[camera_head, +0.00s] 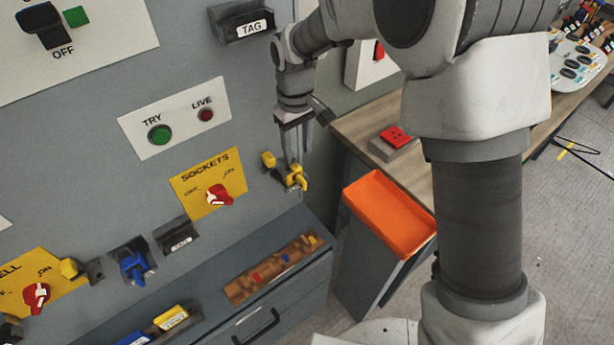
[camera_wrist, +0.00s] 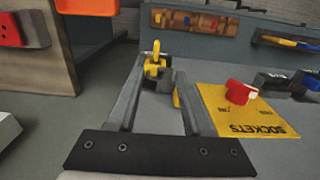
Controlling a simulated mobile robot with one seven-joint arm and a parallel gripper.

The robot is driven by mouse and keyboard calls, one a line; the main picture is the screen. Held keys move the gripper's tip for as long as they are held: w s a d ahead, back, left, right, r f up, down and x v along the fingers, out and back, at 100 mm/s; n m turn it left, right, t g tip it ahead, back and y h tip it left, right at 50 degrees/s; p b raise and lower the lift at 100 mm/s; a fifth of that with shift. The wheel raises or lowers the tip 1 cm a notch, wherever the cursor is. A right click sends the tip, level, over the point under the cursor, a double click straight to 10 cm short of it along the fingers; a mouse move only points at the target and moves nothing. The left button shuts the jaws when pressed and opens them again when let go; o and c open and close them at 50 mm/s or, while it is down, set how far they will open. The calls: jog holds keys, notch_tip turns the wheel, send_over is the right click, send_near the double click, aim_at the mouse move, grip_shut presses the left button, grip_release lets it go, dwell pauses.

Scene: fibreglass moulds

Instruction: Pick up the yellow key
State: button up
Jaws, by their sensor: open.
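The yellow key (camera_head: 298,179) sits at a small dark holder on the grey panel, right of the yellow SOCKETS plate (camera_head: 187,182). In the wrist view the yellow key (camera_wrist: 155,64) appears upright between the far ends of my fingers, with a dark block behind or beside it. My gripper (camera_head: 290,162) reaches down to the key with its fingertips close to it. In the wrist view my gripper (camera_wrist: 160,80) is open, its two fingers apart on either side of the key. I cannot tell whether either finger touches it.
A red switch (camera_head: 220,195) is on the SOCKETS plate. A small yellow block (camera_head: 267,159) projects just left of my fingers. Below are a brown key rack (camera_head: 272,268) and a blue key (camera_head: 134,262). An orange tray (camera_head: 388,214) and a wooden bench (camera_head: 362,122) stand right.

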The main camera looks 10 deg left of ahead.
send_over(301, 178)
notch_tip(301, 178, down, 6)
jog(key=shift+f+p, duration=0.85)
jog(key=shift+f, duration=1.8)
grip_shut()
